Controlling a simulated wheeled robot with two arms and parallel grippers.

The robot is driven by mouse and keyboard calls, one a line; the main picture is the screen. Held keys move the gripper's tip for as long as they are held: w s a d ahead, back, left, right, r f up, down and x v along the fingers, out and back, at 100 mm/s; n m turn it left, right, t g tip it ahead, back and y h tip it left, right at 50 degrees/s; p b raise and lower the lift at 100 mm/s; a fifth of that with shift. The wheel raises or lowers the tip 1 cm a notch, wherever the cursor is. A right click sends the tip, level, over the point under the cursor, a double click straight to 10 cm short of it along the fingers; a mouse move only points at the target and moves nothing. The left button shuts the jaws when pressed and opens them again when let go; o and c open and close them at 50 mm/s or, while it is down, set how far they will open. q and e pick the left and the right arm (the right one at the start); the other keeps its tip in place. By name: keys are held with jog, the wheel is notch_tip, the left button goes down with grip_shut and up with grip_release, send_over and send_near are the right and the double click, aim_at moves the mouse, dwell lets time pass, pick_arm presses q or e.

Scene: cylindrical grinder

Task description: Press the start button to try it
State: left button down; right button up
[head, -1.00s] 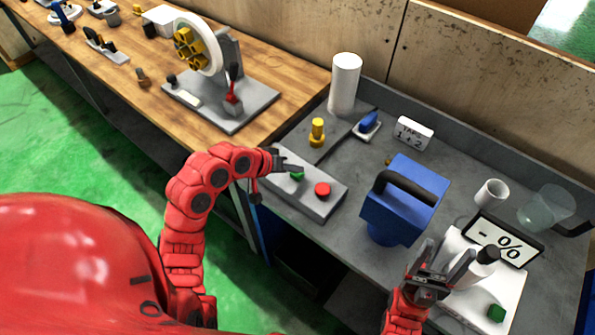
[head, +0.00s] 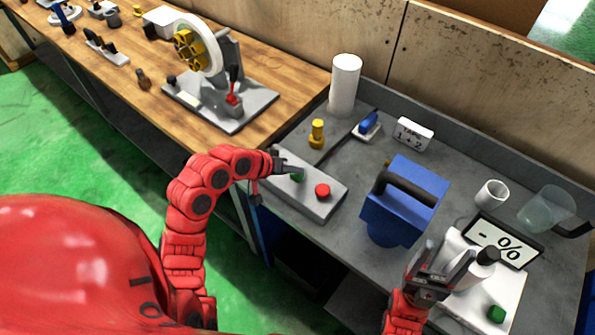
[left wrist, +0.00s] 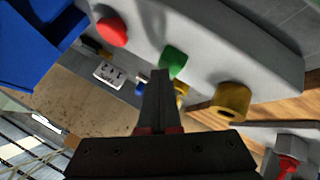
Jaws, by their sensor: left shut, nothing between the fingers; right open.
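A grey control box (head: 320,204) on the grey bench carries a green button (head: 299,178) and a red button (head: 322,191). My left gripper (head: 296,168) is shut and empty, its tips at the green button and partly covering it in the head view. In the left wrist view the shut fingers (left wrist: 158,80) end beside the green button (left wrist: 173,62); whether they touch it I cannot tell. The red button (left wrist: 112,32) is to the left there. My right gripper (head: 447,265) is open, over the white unit at the lower right.
A blue block with a black handle (head: 408,203) stands right of the control box. A display reading "- %" (head: 502,241), a white cup (head: 491,194) and a clear beaker (head: 546,209) are further right. A yellow peg (head: 317,134) and white cylinder (head: 345,85) stand behind.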

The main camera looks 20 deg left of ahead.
aim_at(294, 176)
pick_arm(q)
jog(key=shift+r+p, duration=0.45)
jog(key=shift+r, duration=0.3)
jog(key=shift+r+p, duration=1.9)
jog(key=shift+r, duration=0.65)
jog(key=shift+f, duration=0.1)
